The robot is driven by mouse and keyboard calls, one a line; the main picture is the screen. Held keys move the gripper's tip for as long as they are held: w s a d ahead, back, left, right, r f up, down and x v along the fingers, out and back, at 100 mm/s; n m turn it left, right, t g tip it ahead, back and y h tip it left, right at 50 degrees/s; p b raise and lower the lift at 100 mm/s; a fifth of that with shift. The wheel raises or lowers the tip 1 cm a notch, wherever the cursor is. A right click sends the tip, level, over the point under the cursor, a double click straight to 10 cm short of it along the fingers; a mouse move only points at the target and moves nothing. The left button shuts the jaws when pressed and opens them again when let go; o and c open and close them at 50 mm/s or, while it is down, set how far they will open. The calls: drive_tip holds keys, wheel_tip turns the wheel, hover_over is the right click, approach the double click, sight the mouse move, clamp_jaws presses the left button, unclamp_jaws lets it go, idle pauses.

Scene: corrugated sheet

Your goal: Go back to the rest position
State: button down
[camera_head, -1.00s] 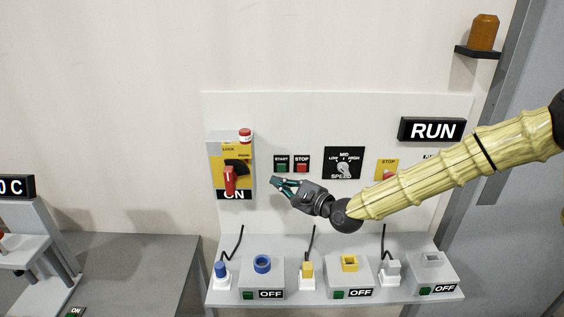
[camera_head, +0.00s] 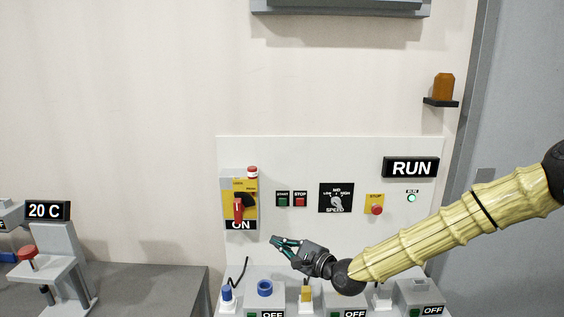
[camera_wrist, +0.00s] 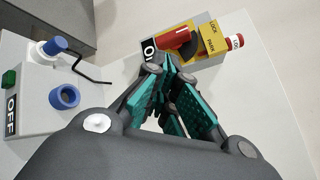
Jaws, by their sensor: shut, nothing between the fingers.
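My gripper (camera_head: 277,241) is at the end of my yellow-sleeved arm, in front of the white panel's lower part, just below and right of the yellow switch box. Its teal fingers are shut and empty; they also show in the wrist view (camera_wrist: 172,75). The switch box (camera_head: 231,196) has a red handle (camera_head: 238,211) over an ON label. The gripper appears apart from the panel and the shelf sockets.
The panel (camera_head: 300,152) carries START and STOP buttons, a SPEED knob (camera_head: 336,200), a RUN sign (camera_head: 411,168) and a lit green lamp (camera_head: 411,198). Sockets, including a blue one (camera_head: 265,288), and plugs stand below the gripper. A 20 C display (camera_head: 47,211) is left.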

drive_tip(key=s+d+f+n+g+h, duration=0.2)
drive_tip(key=s+f, duration=0.5)
drive_tip(key=f, duration=0.4)
drive_tip(key=s+d+f+n+g+h+b, duration=0.1)
drive_tip(key=s+f+n+g+h, duration=0.15)
drive_tip(key=s+f, duration=0.6)
drive_tip(key=s+d+f+n+g+h, duration=0.1)
drive_tip(key=s+d+f+n+g, duration=0.15)
drive_tip(key=s+f, duration=0.65)
drive_tip(key=s+d+f+n+g+h, duration=0.1)
drive_tip(key=s+d+f+n+h, duration=0.1)
drive_tip(key=s+d+f, duration=0.3)
drive_tip(key=s+d+f+n+g+h+b, duration=0.1)
drive_tip(key=s+d+f+n, duration=0.3)
drive_tip(key=s, duration=0.7)
drive_tip(key=s+d+f+n+g+h, duration=0.2)
drive_tip(key=s+d+f, duration=0.3)
drive_tip(key=s+d, duration=0.3)
drive_tip(key=shift+d+f+n+g+h+b, duration=0.2)
drive_tip(key=shift+f+n+g+h+b, duration=0.2)
drive_tip(key=shift+n+h, duration=0.45)
